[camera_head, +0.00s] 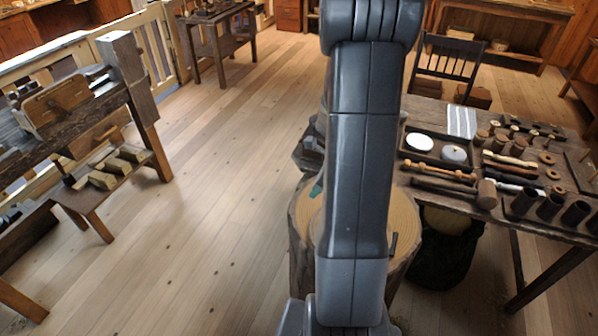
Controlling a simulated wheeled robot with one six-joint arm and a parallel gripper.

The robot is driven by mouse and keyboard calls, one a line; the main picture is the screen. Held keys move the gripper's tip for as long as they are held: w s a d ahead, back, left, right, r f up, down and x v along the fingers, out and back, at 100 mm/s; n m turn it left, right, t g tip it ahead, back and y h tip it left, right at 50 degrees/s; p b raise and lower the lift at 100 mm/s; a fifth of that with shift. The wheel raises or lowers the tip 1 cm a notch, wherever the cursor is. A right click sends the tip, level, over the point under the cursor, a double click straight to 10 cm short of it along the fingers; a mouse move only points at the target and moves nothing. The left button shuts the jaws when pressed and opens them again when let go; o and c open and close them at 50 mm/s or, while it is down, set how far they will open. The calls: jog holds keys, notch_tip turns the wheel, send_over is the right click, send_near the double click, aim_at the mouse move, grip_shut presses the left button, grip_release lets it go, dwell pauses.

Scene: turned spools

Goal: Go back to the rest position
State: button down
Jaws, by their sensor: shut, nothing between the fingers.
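My arm rises through the middle of the picture as a thick dark grey link, from the bottom edge up to a joint cut off at the top edge. My gripper cannot be made out; its fingers are either behind this link or outside the picture. Behind the link stands a round wooden stump (405,215), partly hidden. Dark grey shapes show at the link's left side above the stump; I cannot tell what they are. A small teal thing (317,188) and a short dark peg (393,244) show at the stump.
At right, a dark wooden table (432,112) carries turned wooden pieces, dark cups (549,206) and a tray with two round lidded things (419,142). A chair (447,62) stands behind it. At left is a workbench (98,118). The plank floor (215,190) between is clear.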

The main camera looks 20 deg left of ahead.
jog(key=a+r, duration=0.4)
jog(key=r, duration=0.1)
dwell(0.3)
